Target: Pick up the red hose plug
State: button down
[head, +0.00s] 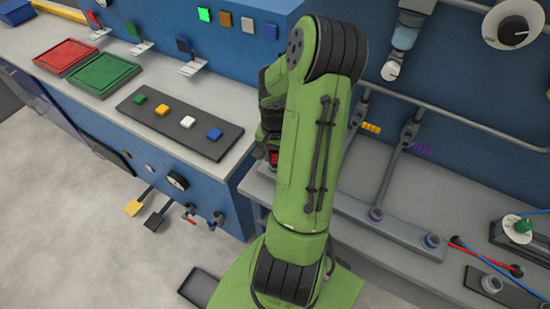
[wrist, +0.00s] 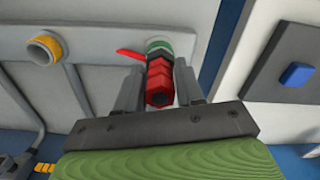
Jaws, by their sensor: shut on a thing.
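The red hose plug (wrist: 160,85) is between the two fingers of my gripper (wrist: 160,74) in the wrist view. My gripper is shut on it. The plug has a ribbed, nut-like body with a dark hole in the near end. A red lever (wrist: 131,53) sticks out left by its far end. A green ring (wrist: 158,46) shows just beyond it on the grey fixture; I cannot tell whether the plug still touches it. In the head view a small red part (head: 274,158) shows beside my green arm, which hides most of the gripper.
A pipe end with a yellow ring (wrist: 45,48) stands left on the grey fixture. A dark panel with a blue button (wrist: 296,74) is at right. In the head view, red (head: 67,56) and green (head: 104,75) trays lie on the left counter. Pipes stand on the right bench.

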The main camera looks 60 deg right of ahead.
notch_tip(320, 180, up, 10)
jog(key=shift+r+p, duration=0.1)
jog(key=shift+p, duration=1)
notch_tip(320, 180, up, 8)
jog(key=p, duration=0.7)
